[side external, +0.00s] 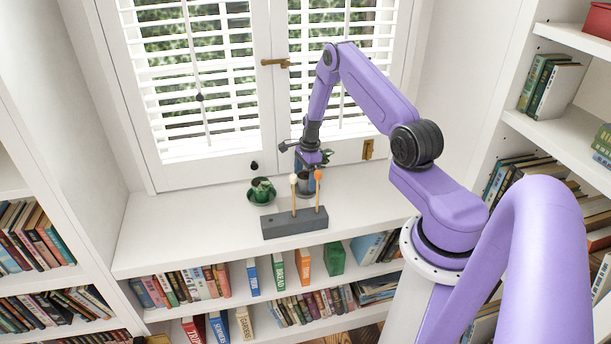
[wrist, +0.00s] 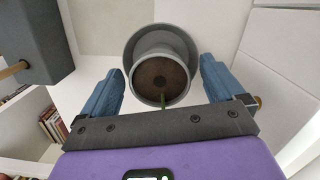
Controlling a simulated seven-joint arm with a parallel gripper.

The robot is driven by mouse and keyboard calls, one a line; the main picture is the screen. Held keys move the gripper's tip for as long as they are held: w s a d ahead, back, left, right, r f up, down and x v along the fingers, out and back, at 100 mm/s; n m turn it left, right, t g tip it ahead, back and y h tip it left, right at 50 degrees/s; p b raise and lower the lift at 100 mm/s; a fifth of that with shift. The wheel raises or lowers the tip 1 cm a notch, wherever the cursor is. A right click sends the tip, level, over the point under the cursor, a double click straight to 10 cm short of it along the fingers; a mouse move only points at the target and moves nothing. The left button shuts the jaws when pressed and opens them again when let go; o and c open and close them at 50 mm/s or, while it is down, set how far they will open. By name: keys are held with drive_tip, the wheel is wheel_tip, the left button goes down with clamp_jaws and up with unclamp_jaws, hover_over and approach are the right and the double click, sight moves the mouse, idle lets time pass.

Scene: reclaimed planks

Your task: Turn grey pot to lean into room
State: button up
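The grey pot (side external: 305,184) stands on the white sill below the window, partly hidden by my gripper and the orange-tipped stick. In the wrist view, I look down into the grey pot (wrist: 141,88), with brown soil and a grey saucer (wrist: 130,50) under it. A thin green stem (wrist: 164,102) points toward the bottom of that picture. Green leaves (side external: 327,157) show beside my gripper on the window side. My gripper (wrist: 160,70) is open, with one blue finger on each side of the pot and visible gaps to it. My gripper (side external: 309,163) is above the pot in the side view.
A green pot (side external: 262,190) on a green saucer stands left. A dark grey block (side external: 295,223) with two upright sticks, one white-tipped and one orange-tipped, stands close in front of the grey pot. The shuttered window (side external: 262,90) is behind. The sill's left end is clear.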

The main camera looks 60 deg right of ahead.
wheel_tip(320, 180, up, 17)
drive_tip(key=s+d, duration=0.1)
drive_tip(key=d, duration=0.1)
drive_tip(key=s+a+r+n, duration=0.2)
drive_tip(key=a+r+n, duration=0.45)
drive_tip(key=a, duration=0.65)
drive_tip(key=s+a+r+n, duration=0.2)
drive_tip(key=a+r+n, duration=0.1)
drive_tip(key=a+n, duration=0.9)
drive_tip(key=s+a+r+n, duration=0.1)
drive_tip(key=s+a+n, duration=0.4)
drive_tip(key=s, duration=0.4)
drive_tip(key=s+a+r+n, duration=0.2)
drive_tip(key=s+a+n, duration=0.4)
drive_tip(key=s, duration=0.4)
drive_tip(key=shift+r+n+g+h, duration=0.25)
drive_tip(key=shift+n+g+h, duration=0.15)
drive_tip(key=shift+n, duration=0.45)
drive_tip(key=s+n, duration=0.3)
drive_tip(key=s, duration=0.1)
drive_tip(key=s+d+n, duration=0.1)
drive_tip(key=s+n, duration=0.1)
drive_tip(key=shift+s+n, duration=0.25)
drive_tip(key=shift+n, duration=0.05)
drive_tip(key=shift+c, duration=0.2)
